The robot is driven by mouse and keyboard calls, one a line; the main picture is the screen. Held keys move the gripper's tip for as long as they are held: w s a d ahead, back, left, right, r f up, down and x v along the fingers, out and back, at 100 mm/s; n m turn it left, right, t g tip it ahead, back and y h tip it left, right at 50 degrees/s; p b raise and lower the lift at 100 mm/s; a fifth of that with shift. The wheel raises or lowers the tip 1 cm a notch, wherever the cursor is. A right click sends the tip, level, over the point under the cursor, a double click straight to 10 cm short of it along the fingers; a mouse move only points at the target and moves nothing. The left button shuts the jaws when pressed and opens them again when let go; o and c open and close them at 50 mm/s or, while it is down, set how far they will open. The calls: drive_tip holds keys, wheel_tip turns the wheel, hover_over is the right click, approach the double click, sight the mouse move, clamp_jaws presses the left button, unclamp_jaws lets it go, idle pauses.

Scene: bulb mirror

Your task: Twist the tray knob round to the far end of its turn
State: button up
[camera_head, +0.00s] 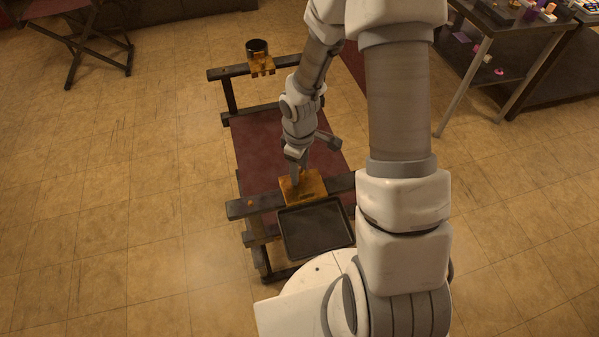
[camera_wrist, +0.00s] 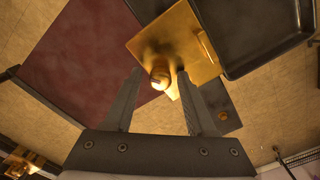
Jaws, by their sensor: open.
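The black rectangular tray (camera_head: 315,229) is fixed by a brass bracket (camera_head: 314,187) to the near dark bar of the chair-like frame. In the wrist view the tray (camera_wrist: 258,30) lies at the upper right, beside the brass plate (camera_wrist: 195,50). The round brass tray knob (camera_wrist: 159,80) stands out from this plate. My gripper (camera_wrist: 160,72) is open, with the knob in the gap between its two fingertips. I cannot tell whether either finger touches it. In the head view my gripper (camera_head: 298,172) points down at the bracket, and the knob is not clearly visible there.
A dark cup (camera_head: 257,46) sits in another brass bracket (camera_head: 262,65) on the far bar. A dark red seat (camera_head: 262,145) spans the frame. A side table (camera_head: 485,55) with small items stands at the upper right, and a folding chair (camera_head: 75,35) at the upper left.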

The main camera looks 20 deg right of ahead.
drive_tip(key=m+b, duration=0.2)
drive_tip(key=m, duration=0.3)
drive_tip(key=shift+f, duration=0.1)
drive_tip(key=shift+m+b, duration=0.3)
drive_tip(key=shift+m, duration=1)
clamp_jaws()
